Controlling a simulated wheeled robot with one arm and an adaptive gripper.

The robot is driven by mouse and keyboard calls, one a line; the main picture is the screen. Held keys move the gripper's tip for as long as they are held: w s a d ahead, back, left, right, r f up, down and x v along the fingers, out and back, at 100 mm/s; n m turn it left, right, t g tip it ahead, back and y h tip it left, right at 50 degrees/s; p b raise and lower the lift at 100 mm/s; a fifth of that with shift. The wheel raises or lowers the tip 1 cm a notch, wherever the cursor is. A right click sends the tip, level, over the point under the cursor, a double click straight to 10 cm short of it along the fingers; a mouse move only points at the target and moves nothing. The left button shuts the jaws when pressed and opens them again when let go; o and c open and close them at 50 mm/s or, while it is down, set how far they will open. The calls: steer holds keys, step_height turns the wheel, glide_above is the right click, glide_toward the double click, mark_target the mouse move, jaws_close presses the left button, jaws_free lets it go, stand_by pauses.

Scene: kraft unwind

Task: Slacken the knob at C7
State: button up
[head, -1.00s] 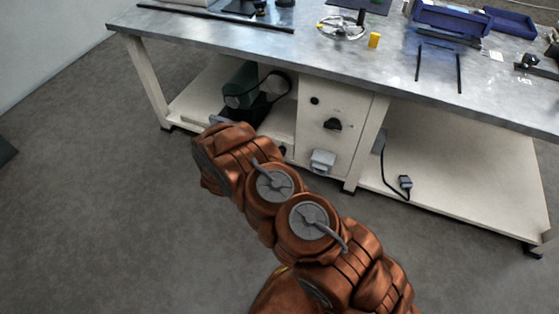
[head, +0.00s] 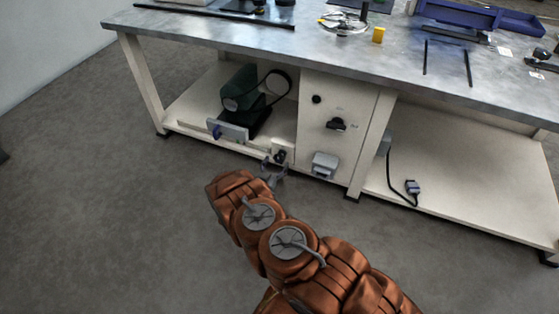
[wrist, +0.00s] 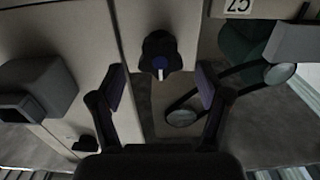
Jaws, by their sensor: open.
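A black lobed knob (wrist: 160,52) with a blue centre and a white mark shows in the wrist view, beside an upside-down C7 label (wrist: 238,6). In the head view a small dark knob (head: 280,157) on a pale plate sits low, left of the cabinet, partly behind my gripper (head: 273,172). In the wrist view my gripper (wrist: 160,88) is open, one finger on each side of the knob's line. The knob appears just beyond the fingertips, with nothing between the pads. I cannot tell how far off it is.
The cabinet front (head: 340,100) carries another dark knob (head: 337,124), a round black button (head: 316,99) and a grey box (head: 324,165). A green machine (head: 240,88) with a black belt stands on the lower shelf. The grey floor in front is open.

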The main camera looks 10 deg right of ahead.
mark_target(279, 160)
steer(key=shift+b+x, duration=0.4)
steer(key=shift+x, duration=1.3)
steer(key=shift+c, duration=0.4)
steer(key=c, duration=1.1)
